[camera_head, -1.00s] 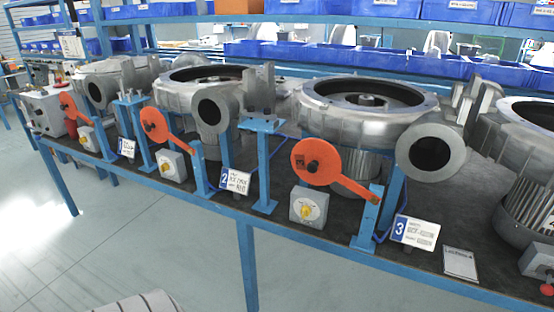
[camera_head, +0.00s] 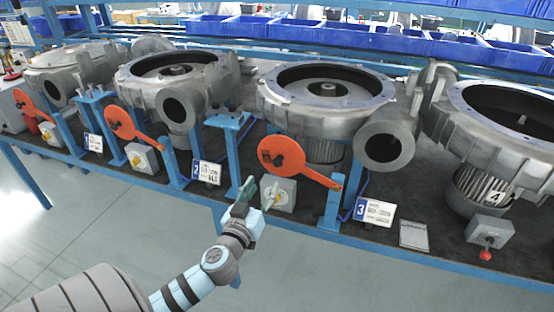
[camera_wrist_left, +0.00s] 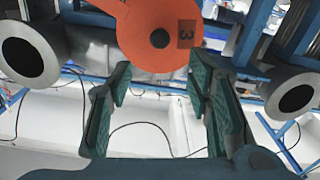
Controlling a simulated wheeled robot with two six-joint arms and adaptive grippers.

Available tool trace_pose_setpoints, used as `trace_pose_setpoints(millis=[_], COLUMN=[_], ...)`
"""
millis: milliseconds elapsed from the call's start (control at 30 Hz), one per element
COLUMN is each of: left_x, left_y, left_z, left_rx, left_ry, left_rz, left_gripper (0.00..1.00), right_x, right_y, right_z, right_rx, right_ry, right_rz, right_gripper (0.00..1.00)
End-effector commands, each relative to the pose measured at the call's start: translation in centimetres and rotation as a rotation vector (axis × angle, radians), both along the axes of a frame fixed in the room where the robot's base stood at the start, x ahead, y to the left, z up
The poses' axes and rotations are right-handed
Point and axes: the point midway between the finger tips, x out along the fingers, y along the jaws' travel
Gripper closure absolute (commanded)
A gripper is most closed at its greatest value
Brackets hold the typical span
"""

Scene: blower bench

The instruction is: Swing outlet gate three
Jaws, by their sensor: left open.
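Outlet gate three is an orange round plate (camera_head: 280,155) with a dark hub and a short orange arm reaching right to a blue post (camera_head: 332,203). It stands left of the third blower's round outlet (camera_head: 384,147), which is uncovered. In the left wrist view, the orange plate (camera_wrist_left: 150,32), marked 3, lies just past the open fingers (camera_wrist_left: 161,82); I see no clear contact. My right gripper is out of view.
The third blower (camera_head: 325,95) is behind the gate. A number 3 sign (camera_head: 374,211) and a flat plate (camera_head: 414,235) are to the right. Gate two (camera_head: 133,125) and its sign (camera_head: 207,172) are to the left. Open floor (camera_head: 90,240) lies in front of the bench.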

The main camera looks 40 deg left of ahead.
Motion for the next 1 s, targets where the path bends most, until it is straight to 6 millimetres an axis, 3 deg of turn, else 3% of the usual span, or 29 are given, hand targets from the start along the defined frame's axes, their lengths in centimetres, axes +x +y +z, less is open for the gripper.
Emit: trace_pose_setpoints(millis=[200,400,800,1000], left_x=[6.2,10.1,11.2,11.2], left_y=[2.1,3.5,3.8,3.8], left_z=[0.4,0.0,-0.1,-0.1], left_rx=[-0.003,0.0,-0.001,-0.001], left_ry=[-0.002,0.001,0.003,0.003], left_rz=[0.002,0.001,-0.002,-0.002], left_gripper=[0.54,0.54,0.54,0.86], right_x=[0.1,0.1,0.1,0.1], right_y=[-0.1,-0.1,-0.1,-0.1], right_z=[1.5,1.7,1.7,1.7], right_rx=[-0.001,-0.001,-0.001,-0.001], right_ry=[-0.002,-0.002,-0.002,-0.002], right_rz=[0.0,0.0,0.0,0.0], right_gripper=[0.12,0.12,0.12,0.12])
